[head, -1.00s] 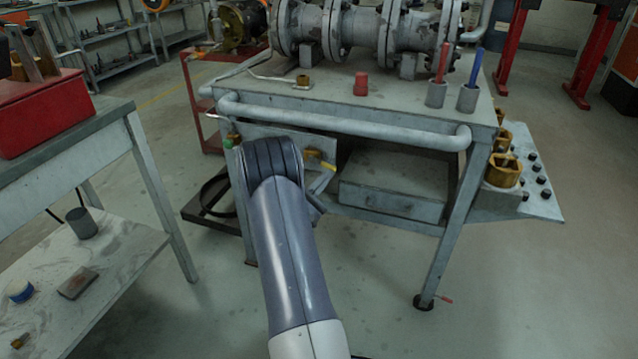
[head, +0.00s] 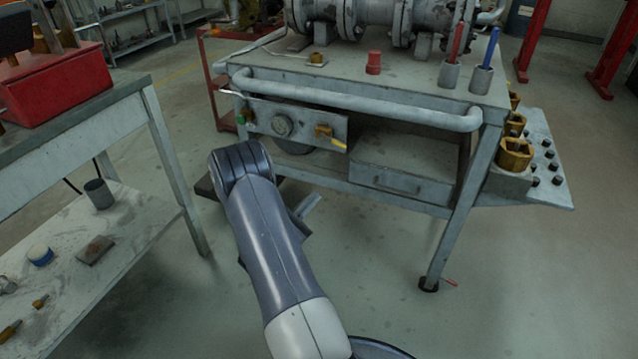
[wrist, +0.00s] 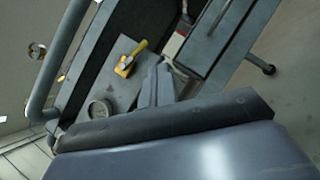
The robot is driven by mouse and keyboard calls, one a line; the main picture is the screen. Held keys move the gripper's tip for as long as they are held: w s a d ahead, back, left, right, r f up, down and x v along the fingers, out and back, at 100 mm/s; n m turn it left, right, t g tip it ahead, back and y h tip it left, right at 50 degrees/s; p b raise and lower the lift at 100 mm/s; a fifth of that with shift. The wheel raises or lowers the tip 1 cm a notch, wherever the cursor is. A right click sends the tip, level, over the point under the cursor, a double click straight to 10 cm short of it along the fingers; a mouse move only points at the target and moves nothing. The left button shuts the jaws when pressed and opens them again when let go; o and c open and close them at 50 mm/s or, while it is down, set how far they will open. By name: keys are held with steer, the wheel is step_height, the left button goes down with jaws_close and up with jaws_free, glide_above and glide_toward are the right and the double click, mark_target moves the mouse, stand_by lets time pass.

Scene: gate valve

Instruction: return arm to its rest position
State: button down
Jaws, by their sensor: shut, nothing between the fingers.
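My arm reaches from the bottom of the head view up towards the front of the workbench (head: 420,110), with its elbow bent in front of the bench's left leg. My gripper (head: 308,206) shows only in part in the head view, jutting out to the right behind my forearm, low over the floor. In the wrist view, the fingers of my gripper (wrist: 157,86) are together and hold nothing. They appear in front of the bench's control panel (wrist: 118,85), apparently apart from it. My own arm casing fills the bottom of the wrist view.
The control panel carries a yellow-handled valve (head: 326,135) and a round gauge (head: 282,125). A drawer (head: 400,180) sits beside it. A side table (head: 110,125) with a red toolbox (head: 55,88) stands at left. The floor (head: 370,270) right of my arm is clear.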

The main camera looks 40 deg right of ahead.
steer(key=shift+s+a+f, duration=0.1)
steer(key=shift+a+f, duration=0.1)
steer(key=shift+a, duration=0.1)
steer(key=shift+d, duration=0.1)
stand_by(0.3)
